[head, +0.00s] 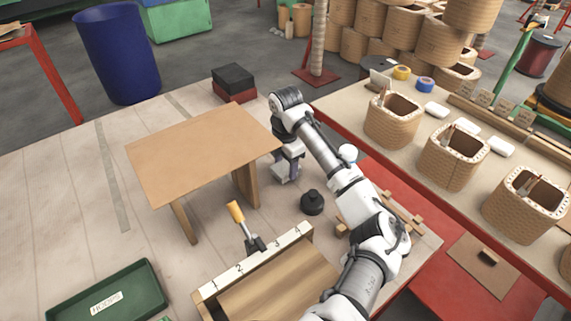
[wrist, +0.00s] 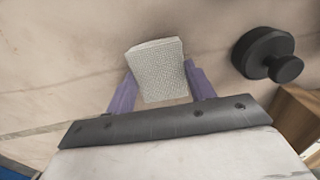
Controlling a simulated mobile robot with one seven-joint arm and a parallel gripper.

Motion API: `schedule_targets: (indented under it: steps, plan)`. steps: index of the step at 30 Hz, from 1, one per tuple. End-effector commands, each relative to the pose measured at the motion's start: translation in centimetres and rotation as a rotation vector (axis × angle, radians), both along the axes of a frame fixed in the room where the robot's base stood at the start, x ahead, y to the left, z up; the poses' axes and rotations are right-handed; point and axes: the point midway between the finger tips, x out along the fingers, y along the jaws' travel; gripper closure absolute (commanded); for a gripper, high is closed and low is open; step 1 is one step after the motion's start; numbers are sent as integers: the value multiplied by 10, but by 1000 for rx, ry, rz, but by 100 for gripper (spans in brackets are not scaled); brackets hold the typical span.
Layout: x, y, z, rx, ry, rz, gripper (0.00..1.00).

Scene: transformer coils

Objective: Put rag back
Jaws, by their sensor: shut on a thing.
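The rag (wrist: 156,72) shows in the wrist view as a pale grey, woven, folded block. My gripper (wrist: 159,76) has its two purple fingers on either side of the rag and is shut on it. Pale tabletop shows beyond the rag; I cannot tell whether the rag touches it. In the head view my gripper (head: 289,170) points down at the right of the small wooden stand, and I cannot make out the rag there.
A wooden stand (head: 200,150) is left of my gripper. A black knobbed weight (head: 312,203) is close by, also in the wrist view (wrist: 268,55). A numbered wooden box (head: 255,262), an orange-handled tool (head: 237,213) and a green tray (head: 110,297) are nearer. Bare tabletop lies left.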

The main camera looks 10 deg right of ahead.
Motion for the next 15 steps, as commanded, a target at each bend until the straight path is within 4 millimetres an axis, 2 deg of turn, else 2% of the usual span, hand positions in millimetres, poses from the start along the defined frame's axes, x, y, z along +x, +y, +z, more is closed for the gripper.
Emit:
schedule_targets:
  steps: [3,12,13,15]
  plan:
    - [0,0,-8,0,0,0,68]
    - [0,0,-12,0,0,0,68]
    - [0,0,-12,0,-1,0,45]
    - [0,0,-11,0,-1,0,36]
